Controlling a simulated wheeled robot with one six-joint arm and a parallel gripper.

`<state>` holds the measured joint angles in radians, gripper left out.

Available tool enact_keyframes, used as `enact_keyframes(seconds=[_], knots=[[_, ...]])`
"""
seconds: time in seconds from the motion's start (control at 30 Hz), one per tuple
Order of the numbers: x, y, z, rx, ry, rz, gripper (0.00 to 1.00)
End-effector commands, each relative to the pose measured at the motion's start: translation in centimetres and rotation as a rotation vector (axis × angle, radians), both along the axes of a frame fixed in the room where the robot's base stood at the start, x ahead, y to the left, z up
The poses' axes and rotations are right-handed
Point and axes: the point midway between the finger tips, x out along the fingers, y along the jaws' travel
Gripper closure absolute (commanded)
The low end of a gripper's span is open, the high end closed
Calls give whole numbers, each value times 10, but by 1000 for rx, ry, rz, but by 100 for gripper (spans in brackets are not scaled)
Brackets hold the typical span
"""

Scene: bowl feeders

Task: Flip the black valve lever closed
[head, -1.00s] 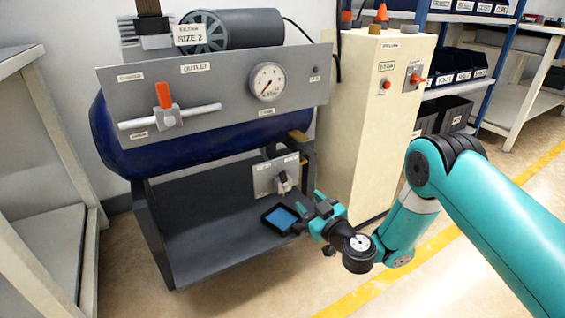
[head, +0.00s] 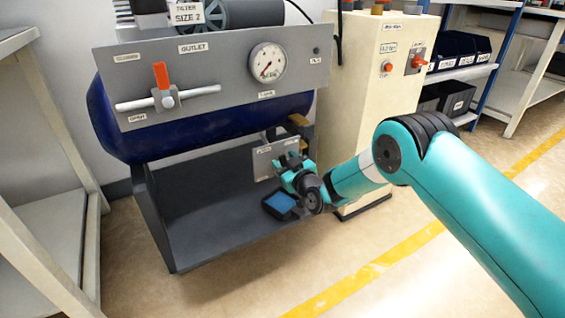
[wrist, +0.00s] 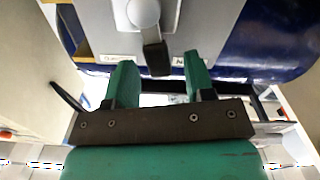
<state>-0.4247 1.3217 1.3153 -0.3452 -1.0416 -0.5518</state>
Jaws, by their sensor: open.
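The black valve lever (wrist: 154,55) shows in the wrist view, hanging from a round pale hub (wrist: 143,12) on a grey plate. My gripper (wrist: 160,78) is open, with one green finger on each side of the lever's free end. I cannot tell whether either finger touches it. In the head view my gripper (head: 288,168) is in front of the small grey valve plate (head: 263,162), below the blue tank. There the gripper mostly hides the lever.
An orange-handled valve (head: 161,76) and a gauge (head: 267,62) are on the upper panel (head: 215,65). A blue-screened device (head: 279,203) lies on the dark lower shelf (head: 205,215), just below my gripper. A cream cabinet (head: 365,100) stands close on the right.

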Motion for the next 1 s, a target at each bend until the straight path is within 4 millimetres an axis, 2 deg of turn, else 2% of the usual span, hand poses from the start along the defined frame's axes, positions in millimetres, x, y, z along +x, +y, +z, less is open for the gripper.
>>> enact_keyframes(seconds=[0.2, 0.5, 0.7, 0.73, 0.87, 1.0], knots=[[15, 9, -1, 1, 1, -2, 51], [16, 10, 0, 0, 2, -2, 51], [16, 10, 0, 0, 2, -2, 97], [16, 10, 0, 0, 2, -2, 100], [17, 8, 0, 19, 14, -3, 100], [21, 2, 1, 130, 91, -3, 100]])
